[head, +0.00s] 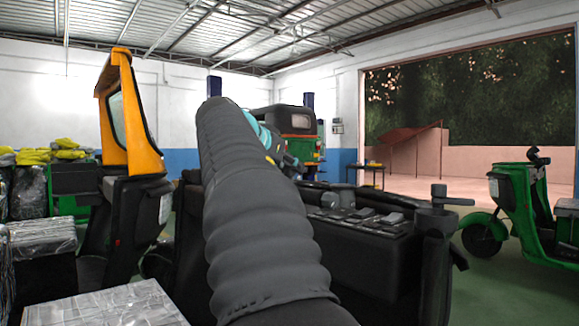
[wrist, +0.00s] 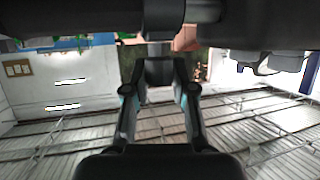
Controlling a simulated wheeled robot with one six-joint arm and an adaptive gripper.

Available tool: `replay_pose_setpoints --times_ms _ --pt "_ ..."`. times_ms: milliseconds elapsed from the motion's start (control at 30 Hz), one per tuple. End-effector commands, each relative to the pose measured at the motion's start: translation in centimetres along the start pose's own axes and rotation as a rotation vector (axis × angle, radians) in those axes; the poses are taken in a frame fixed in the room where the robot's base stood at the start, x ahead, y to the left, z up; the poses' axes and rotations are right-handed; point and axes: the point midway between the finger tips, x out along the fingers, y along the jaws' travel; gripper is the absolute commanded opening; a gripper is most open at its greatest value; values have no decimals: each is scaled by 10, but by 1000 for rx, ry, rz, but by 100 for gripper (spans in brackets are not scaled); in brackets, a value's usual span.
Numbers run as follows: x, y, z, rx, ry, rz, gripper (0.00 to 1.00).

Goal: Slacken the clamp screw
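I cannot single out the clamp screw with certainty. In the head view, a grey fitting with an upright stub and a side lever (head: 440,198) tops a dark post at the right end of a black unit. My sleeved arm fills the middle of that view and hides most of my gripper. In the wrist view, my gripper (wrist: 160,75) has its two fingers angled inward, their tips close together at a narrow grey stem (wrist: 157,48). A dark cylinder (wrist: 164,14) lies across just beyond the stem. Whether the fingers touch the stem is unclear.
The black unit (head: 365,235) stands close, right of my arm. An orange-framed vehicle front (head: 143,125) and wrapped boxes (head: 105,305) are at left. A green rickshaw (head: 298,130) is behind, and a green scooter (head: 520,200) at right. Green floor is free between unit and scooter.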

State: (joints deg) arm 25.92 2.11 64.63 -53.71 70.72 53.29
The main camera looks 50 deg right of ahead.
Motion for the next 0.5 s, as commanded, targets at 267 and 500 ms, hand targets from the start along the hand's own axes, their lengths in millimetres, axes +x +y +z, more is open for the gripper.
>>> replay_pose_setpoints --times_ms 267,500 --pt "0 0 0 -4 0 -15 0" --pt "0 2 1 -41 1 -102 0"
